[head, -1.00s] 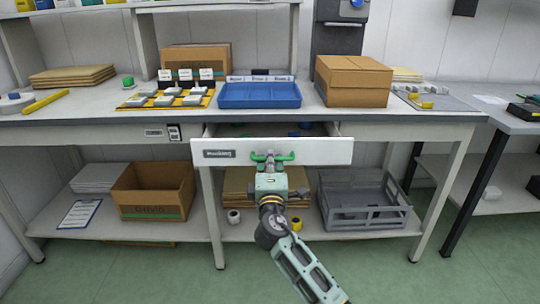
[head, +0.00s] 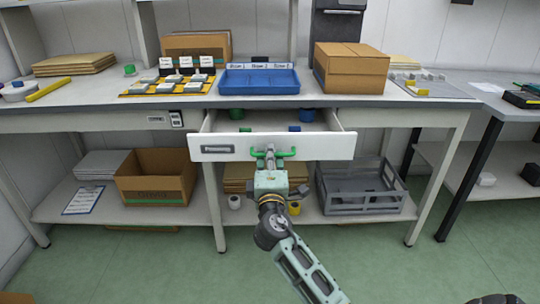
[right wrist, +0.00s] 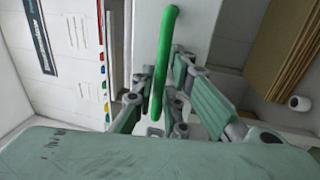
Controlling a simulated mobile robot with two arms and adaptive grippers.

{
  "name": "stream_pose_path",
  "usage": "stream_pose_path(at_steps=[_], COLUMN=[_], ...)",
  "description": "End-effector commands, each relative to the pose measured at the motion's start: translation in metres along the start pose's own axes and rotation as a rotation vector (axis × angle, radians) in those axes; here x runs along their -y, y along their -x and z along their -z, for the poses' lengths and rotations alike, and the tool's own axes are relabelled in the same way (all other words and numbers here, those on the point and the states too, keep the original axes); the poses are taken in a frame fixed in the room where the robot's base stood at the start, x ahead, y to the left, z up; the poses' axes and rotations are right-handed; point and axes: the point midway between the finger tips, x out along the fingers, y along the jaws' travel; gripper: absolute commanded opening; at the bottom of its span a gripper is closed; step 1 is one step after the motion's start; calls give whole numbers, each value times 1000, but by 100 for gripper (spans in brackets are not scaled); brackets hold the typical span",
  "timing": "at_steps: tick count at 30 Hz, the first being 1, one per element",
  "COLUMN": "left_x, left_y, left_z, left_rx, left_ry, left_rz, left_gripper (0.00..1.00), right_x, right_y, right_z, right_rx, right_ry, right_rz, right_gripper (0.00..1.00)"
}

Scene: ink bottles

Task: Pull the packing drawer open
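The packing drawer (head: 325,146) is a white drawer under the workbench and stands partly open, with green and blue items showing inside. Its green handle (head: 287,153) is on the middle of the front. My right gripper (head: 270,158) is at the handle, its arm coming up from below. In the right wrist view, the green handle (right wrist: 160,65) runs between the fingers of my right gripper (right wrist: 163,98), which look shut on it. My left gripper is not in view.
The bench top (head: 110,115) holds a blue tray (head: 260,101) and a cardboard box (head: 350,85). The lower shelf (head: 130,216) carries an open carton (head: 155,197) and a grey crate (head: 360,207). Green floor (head: 130,270) is clear in front.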

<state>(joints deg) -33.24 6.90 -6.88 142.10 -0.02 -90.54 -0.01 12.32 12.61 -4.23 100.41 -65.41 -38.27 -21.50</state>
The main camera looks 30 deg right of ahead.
Motion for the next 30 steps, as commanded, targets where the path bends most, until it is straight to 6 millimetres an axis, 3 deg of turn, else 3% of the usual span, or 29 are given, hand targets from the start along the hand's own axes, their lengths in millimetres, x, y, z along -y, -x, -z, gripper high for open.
stream_pose_path(at_steps=[9, 13, 24, 30], left_x=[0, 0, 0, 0], left_y=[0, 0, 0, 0], left_z=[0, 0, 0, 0], left_rx=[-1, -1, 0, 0], left_ry=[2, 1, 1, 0], left_rz=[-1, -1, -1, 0], left_gripper=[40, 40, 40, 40], right_x=[0, 1, 2, 1], right_y=[1, 11, 86, 113], right_z=[0, 1, 0, 0], right_rx=[0, -2, -1, -1], right_ry=[0, -1, -1, 1], right_rz=[0, 1, 4, 2], right_gripper=[17, 17, 17, 17])
